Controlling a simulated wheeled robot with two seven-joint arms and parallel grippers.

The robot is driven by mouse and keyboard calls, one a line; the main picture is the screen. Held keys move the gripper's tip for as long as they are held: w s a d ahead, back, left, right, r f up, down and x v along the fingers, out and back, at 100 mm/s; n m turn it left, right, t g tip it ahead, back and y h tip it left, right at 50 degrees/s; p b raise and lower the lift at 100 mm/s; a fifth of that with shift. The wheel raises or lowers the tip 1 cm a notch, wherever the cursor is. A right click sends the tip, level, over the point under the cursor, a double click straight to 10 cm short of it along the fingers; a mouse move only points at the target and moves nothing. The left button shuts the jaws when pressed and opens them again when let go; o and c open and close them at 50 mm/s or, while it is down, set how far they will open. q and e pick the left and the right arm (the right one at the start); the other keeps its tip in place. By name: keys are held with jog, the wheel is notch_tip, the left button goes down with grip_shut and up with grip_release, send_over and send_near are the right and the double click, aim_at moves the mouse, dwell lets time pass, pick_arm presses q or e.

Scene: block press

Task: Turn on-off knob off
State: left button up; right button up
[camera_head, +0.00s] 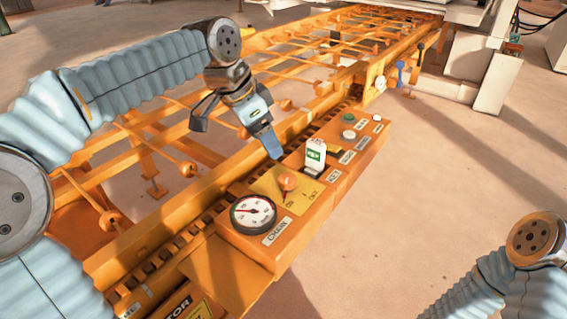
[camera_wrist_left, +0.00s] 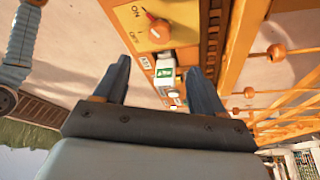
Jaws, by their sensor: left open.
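The on-off knob (camera_head: 287,182) is a round orange knob on a yellow plate (camera_head: 311,191) marked ON and OFF, on the orange control box. Neither finger appears to touch the knob. My right gripper is out of view.
A round gauge (camera_head: 253,214) sits in front of the knob on the box. A white switch with a green label (camera_head: 315,156) stands up behind it. Several small buttons lie farther back. An orange conveyor frame (camera_head: 130,225) runs along the left; the floor at right is open.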

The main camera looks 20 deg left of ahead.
aim_at(287, 178)
pick_arm(q)
jog(key=b+x, duration=0.1)
jog(key=x, duration=1.1)
jog(key=shift+d+f, duration=0.1)
jog(key=shift+f, duration=0.3)
jog(key=c, duration=1)
